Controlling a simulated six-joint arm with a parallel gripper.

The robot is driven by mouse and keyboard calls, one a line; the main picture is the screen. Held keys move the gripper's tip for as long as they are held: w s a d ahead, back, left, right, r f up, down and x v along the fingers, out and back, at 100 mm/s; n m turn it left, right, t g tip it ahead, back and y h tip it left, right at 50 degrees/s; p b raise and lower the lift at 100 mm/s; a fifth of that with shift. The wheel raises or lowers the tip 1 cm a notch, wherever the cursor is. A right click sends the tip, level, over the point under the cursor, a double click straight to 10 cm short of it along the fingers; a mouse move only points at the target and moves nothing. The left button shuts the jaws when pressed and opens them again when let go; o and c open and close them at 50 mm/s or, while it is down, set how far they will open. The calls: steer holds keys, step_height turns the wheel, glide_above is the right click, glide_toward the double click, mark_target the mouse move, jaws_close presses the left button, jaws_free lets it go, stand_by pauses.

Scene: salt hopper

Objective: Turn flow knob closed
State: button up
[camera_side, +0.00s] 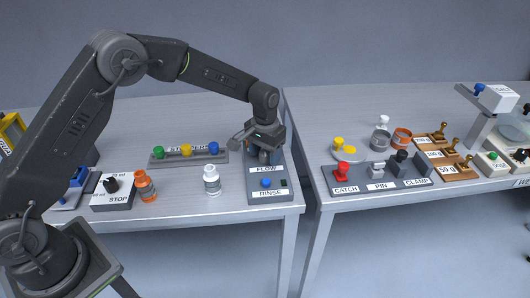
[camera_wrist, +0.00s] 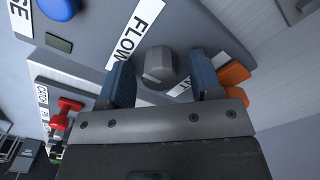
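The flow knob is a grey faceted knob (camera_wrist: 159,65) beside the FLOW label (camera_wrist: 137,33) in the wrist view. My gripper (camera_wrist: 162,78) is open, with its two blue fingers on either side of the knob. Gaps show between the knob and both fingers, so I see no contact. In the side view my gripper (camera_side: 264,153) points down over the back of the grey control panel (camera_side: 256,195), just behind its FLOW label (camera_side: 267,169). The knob is hidden there by the gripper.
A blue knob (camera_side: 266,182) sits in front on the same panel. A white bottle (camera_side: 212,181) and a strip with coloured knobs (camera_side: 187,157) stand to the left. A gap separates this table from the right one, which holds the CATCH panel (camera_side: 376,183).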

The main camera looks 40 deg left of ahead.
mark_target(264, 153)
step_height(264, 153, up, 14)
stand_by(0.7)
steer(key=s+a+r+t, duration=0.35)
steer(key=s+r, duration=0.75)
steer(key=s, duration=0.4)
steer(key=s+a+f+t, duration=0.1)
steer(key=s+f, duration=0.1)
steer(key=s, duration=0.6)
steer(key=s+a+f+t, duration=0.1)
steer(key=s, duration=0.8)
steer(key=shift+f, duration=0.35)
